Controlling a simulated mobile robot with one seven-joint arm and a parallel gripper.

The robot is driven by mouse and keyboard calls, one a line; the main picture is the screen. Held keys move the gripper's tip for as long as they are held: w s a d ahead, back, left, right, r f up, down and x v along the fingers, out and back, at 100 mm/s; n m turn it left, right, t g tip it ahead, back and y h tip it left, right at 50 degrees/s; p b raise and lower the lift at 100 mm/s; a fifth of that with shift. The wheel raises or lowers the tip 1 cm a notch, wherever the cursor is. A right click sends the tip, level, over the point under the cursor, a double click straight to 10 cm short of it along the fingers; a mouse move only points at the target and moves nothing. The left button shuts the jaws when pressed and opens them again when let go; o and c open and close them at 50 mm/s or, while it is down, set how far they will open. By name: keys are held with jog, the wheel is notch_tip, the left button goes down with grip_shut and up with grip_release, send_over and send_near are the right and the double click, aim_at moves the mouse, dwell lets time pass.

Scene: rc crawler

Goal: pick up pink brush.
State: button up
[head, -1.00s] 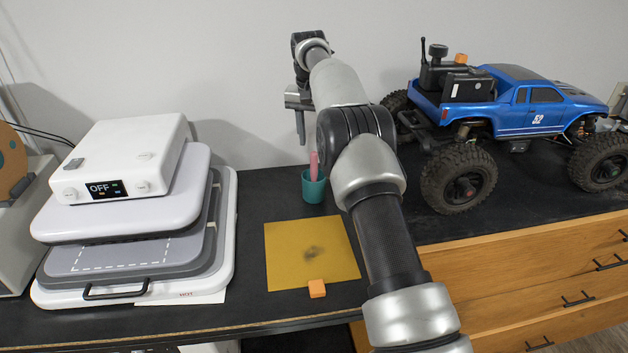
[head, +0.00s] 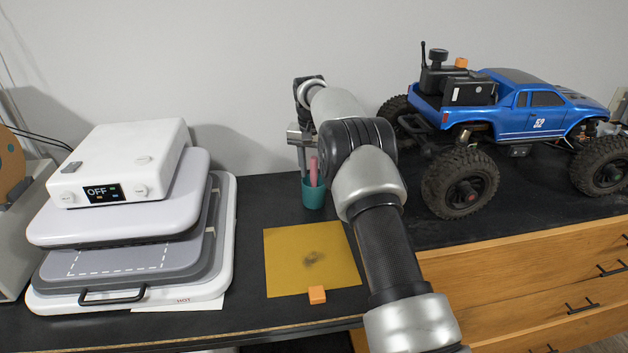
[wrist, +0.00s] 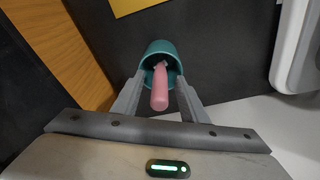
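The pink brush (head: 313,172) stands upright in a teal cup (head: 313,194) on the black table, behind the yellow sheet. In the wrist view the brush (wrist: 160,92) sticks up out of the cup (wrist: 152,50) toward the camera. My gripper (wrist: 157,98) is open, with one finger on each side of the brush handle. I see gaps between the fingers and the handle. In the head view my gripper (head: 303,160) is down at the cup, partly hidden by my arm.
A white heat press (head: 130,205) stands on the left. A yellow sheet (head: 290,262) with a dark smudge lies in front of the cup, with an orange block (head: 317,294) at its front edge. A blue RC crawler (head: 520,110) stands on the right.

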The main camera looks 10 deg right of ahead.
grip_shut()
